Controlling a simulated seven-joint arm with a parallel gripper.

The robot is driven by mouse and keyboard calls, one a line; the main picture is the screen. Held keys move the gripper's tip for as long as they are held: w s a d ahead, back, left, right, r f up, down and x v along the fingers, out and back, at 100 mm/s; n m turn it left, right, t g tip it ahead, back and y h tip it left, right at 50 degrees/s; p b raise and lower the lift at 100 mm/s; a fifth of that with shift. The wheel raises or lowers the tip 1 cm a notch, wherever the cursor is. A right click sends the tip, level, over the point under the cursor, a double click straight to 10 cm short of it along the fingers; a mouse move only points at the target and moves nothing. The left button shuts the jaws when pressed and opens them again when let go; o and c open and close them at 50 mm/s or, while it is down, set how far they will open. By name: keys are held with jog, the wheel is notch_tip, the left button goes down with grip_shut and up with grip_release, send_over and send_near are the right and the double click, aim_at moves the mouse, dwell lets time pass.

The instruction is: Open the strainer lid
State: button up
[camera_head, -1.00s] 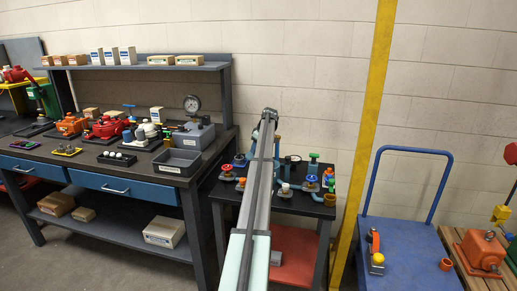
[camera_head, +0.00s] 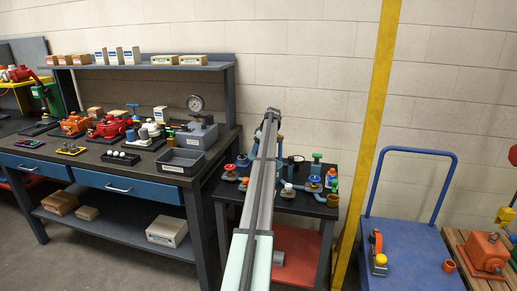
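My arm reaches from the bottom centre over a small dark table (camera_head: 310,208) that carries several valves and pipe fittings. My gripper (camera_head: 272,113) is at the far end of the arm, seen small from behind; its fingers cannot be made out. Blue pipework shows behind the arm, partly hidden by it. I cannot tell which fitting is the strainer or make out its lid. A red-handled valve (camera_head: 229,168) stands left of the arm, and a green-topped fitting (camera_head: 316,158) stands to the right.
A workbench (camera_head: 140,176) on the left holds pumps, a gauge (camera_head: 196,104) and a grey bin (camera_head: 180,161), with boxes on its shelf. A yellow post (camera_head: 372,120) stands right of the small table. A blue trolley (camera_head: 415,240) is beyond it. Clear floor lies in front of the workbench.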

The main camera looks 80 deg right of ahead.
jog(key=shift+r, duration=0.1)
jog(key=v, duration=1.3)
jog(key=shift+s+r, duration=0.2)
jog(key=shift+r, duration=0.1)
jog(key=shift+w+a, duration=0.1)
